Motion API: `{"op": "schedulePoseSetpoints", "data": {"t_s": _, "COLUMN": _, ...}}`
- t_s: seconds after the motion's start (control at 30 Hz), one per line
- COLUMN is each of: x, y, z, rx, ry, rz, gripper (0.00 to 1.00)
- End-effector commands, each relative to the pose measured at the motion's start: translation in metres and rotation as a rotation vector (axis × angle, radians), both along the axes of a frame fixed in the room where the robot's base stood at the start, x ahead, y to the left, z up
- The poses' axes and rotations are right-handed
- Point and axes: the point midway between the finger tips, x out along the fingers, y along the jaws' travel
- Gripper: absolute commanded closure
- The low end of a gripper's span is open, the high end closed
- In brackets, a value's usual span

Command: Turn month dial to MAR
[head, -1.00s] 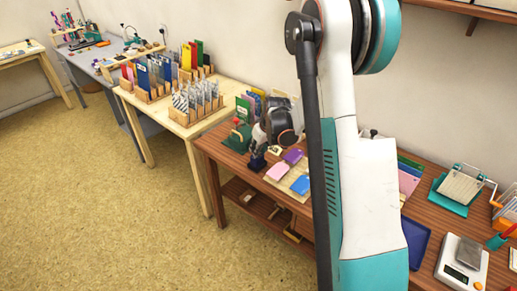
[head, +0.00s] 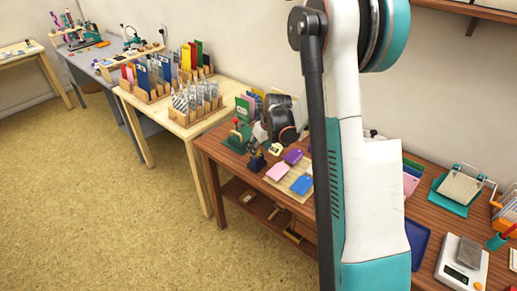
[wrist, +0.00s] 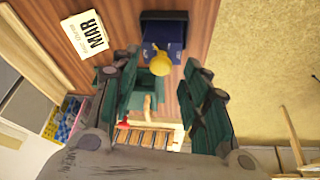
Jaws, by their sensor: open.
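A dark blue stamp (wrist: 163,35) with a yellow dial knob (wrist: 160,63) stands on the wooden table, near its edge. The stamp also shows in the head view (head: 256,162), below my gripper. In the wrist view my gripper (wrist: 160,68) is open, with one dark green finger on each side of the knob. Neither finger visibly grips it; whether either touches it I cannot tell. A cream card (wrist: 82,35) reading MAR lies beside the stamp. The month set on the dial cannot be read.
A green device with a red knob (head: 238,136) stands left of my gripper. Purple, pink and blue tags (head: 292,156) lie on a board to the right. A kitchen scale (head: 462,262) is at the far right. The floor in front is clear.

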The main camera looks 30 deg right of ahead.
Motion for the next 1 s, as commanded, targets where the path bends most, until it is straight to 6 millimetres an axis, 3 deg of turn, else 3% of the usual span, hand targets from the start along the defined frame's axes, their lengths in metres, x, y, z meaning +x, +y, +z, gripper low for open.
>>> {"op": "schedulePoseSetpoints", "data": {"t_s": 0.5, "x": -0.034, "y": -0.003, "z": 0.081, "rx": 0.000, "ry": 0.001, "rz": 0.000, "gripper": 0.58}}
{"op": "schedulePoseSetpoints", "data": {"t_s": 0.7, "x": -0.040, "y": -0.003, "z": 0.095, "rx": 0.000, "ry": 0.001, "rz": 0.000, "gripper": 0.58}}
{"op": "schedulePoseSetpoints", "data": {"t_s": 1.0, "x": -0.041, "y": -0.004, "z": 0.098, "rx": 0.000, "ry": 0.000, "rz": 0.000, "gripper": 0.58}}
